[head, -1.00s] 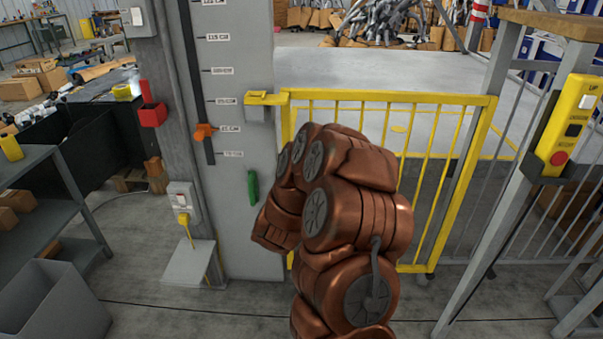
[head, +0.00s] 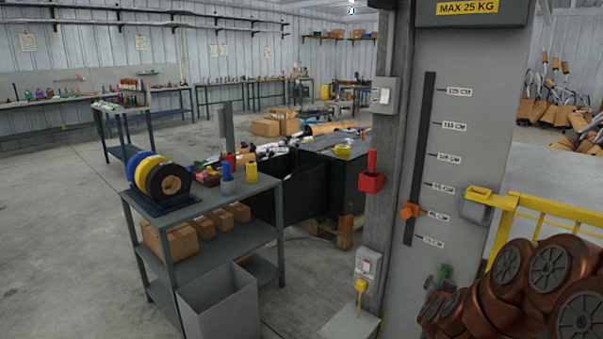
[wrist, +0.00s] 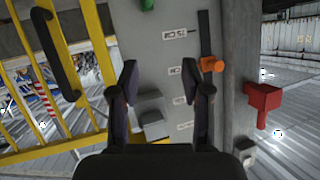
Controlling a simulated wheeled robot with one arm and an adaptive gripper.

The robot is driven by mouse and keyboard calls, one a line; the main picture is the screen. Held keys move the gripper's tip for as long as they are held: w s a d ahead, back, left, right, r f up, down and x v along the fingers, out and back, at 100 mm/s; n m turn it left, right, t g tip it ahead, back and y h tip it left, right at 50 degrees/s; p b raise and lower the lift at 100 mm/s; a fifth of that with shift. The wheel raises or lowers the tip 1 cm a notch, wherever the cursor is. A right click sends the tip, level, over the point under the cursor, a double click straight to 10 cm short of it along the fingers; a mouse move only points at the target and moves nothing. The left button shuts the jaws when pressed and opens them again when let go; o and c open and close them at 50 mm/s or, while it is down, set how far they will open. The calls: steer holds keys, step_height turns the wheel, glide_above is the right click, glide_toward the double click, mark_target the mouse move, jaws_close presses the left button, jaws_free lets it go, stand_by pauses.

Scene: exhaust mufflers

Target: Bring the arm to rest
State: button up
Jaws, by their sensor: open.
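My gripper (wrist: 160,100) shows in the wrist view with its two dark fingers apart and nothing between them. Its fingers stand in front of the grey post with the height scale (head: 440,160), which appears upside down in that view. A grey and yellow latch block (wrist: 152,118) shows behind the gap between the fingers; I cannot tell how far off it is. My copper arm is folded at the lower right of the head view, close to the post and the yellow gate (head: 555,222). The gripper itself is not visible in the head view.
An orange slider (head: 409,211) sits on the post's scale. A red holder (head: 371,180) is fixed to the post's left side. A grey shelf cart (head: 215,245) with tape rolls and boxes, and a grey bin (head: 225,305), stand left. Open floor (head: 60,220) lies further left.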

steer(key=s+a+f+n+g+y, duration=0.1)
steer(key=s+a+n+g+y, duration=0.25)
steer(key=s+a, duration=0.4)
steer(key=s+a+n+g+y, duration=0.2)
steer(key=s+a+y, duration=0.25)
steer(key=a, duration=0.65)
steer(key=s+r+n+g+h, duration=0.25)
steer(key=s+g, duration=0.75)
steer(key=s, duration=2)
step_height(320, 180, up, 19)
steer(key=t+p, duration=0.1)
steer(key=p, duration=1.6)
steer(key=shift+a+m+y, duration=0.15)
steer(key=shift+m+y, duration=0.2)
steer(key=shift+m, duration=0.05)
